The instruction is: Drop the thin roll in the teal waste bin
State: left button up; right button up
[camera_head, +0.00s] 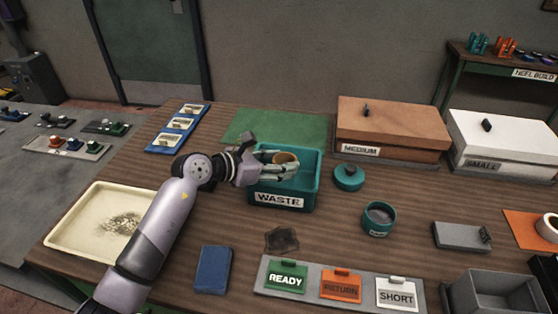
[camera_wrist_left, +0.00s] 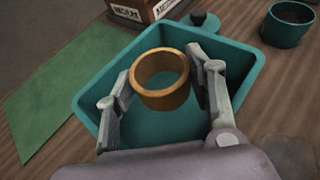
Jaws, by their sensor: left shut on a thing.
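The thin roll (camera_wrist_left: 160,92) is a tan-brown ring held between the fingers of my left gripper (camera_wrist_left: 162,84). In the head view the roll (camera_head: 286,158) shows at the tips of the left gripper (camera_head: 283,164). The teal waste bin (camera_head: 312,190), labelled WASTE, stands on the wooden table. The roll is over the bin's opening. In the left wrist view the bin (camera_wrist_left: 240,62) surrounds the roll, and its inside floor looks empty where visible. The roll's height above the bin floor is hard to tell. My right gripper is not in view.
A green mat (camera_head: 262,127) lies behind the bin. A brown MEDIUM box (camera_head: 390,125) stands to the right at the back. A teal lid (camera_head: 349,178) and a small teal pot (camera_head: 379,218) stand right of the bin. READY, RETURN and SHORT cards (camera_head: 341,285) lie in front.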

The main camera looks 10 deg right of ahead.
pick_arm(q)
jog(key=shift+f+b, duration=0.6)
jog(key=o, duration=1.2)
jog(key=shift+f, duration=0.15)
jog(key=shift+d+r+p, duration=0.1)
jog(key=shift+r+p, duration=0.4)
jog(key=shift+p, duration=0.1)
jog(key=shift+b+v, duration=1.05)
jog(key=shift+v, duration=5.2)
jog(key=shift+d+r, duration=0.1)
jog(key=shift+r, duration=0.05)
